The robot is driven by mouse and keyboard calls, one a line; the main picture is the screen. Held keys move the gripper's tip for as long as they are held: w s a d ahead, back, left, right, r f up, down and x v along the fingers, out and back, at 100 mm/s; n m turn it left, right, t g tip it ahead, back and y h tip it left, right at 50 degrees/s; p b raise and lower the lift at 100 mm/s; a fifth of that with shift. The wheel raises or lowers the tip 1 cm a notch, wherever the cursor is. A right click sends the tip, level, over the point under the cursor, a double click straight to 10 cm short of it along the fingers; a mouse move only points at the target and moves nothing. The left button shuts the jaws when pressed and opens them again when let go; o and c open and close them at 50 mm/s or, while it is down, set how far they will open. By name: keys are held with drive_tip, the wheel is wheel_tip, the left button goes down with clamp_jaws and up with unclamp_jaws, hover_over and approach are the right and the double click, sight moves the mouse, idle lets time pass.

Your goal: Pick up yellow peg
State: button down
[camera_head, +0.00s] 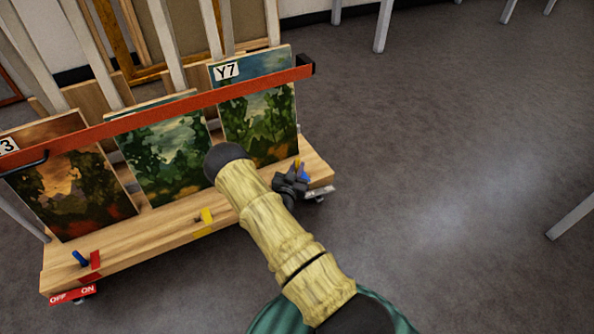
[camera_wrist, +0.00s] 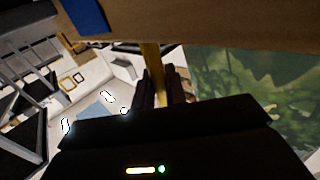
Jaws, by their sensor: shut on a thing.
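My gripper (camera_head: 291,180) is there, in front of the ledge end. In the wrist view the yellow peg (camera_wrist: 151,66) runs between the two dark fingers of my gripper (camera_wrist: 160,88), which are shut on it. One end of the peg lies at or near the wood edge (camera_wrist: 210,38); I cannot tell whether it touches. My gripper hides much of the peg in the head view.
Three paintings stand on the ledge behind a red bar (camera_head: 160,111). A yellow block (camera_head: 207,215) is mid-ledge. A blue peg (camera_head: 80,258) and a red block (camera_head: 96,259) are at its left end. The painting marked Y7 (camera_head: 258,125) stands close behind my gripper.

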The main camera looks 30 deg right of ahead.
sight(297, 160)
wheel_tip(297, 160, up, 7)
drive_tip(key=p, duration=0.3)
drive_tip(key=shift+f, duration=0.1)
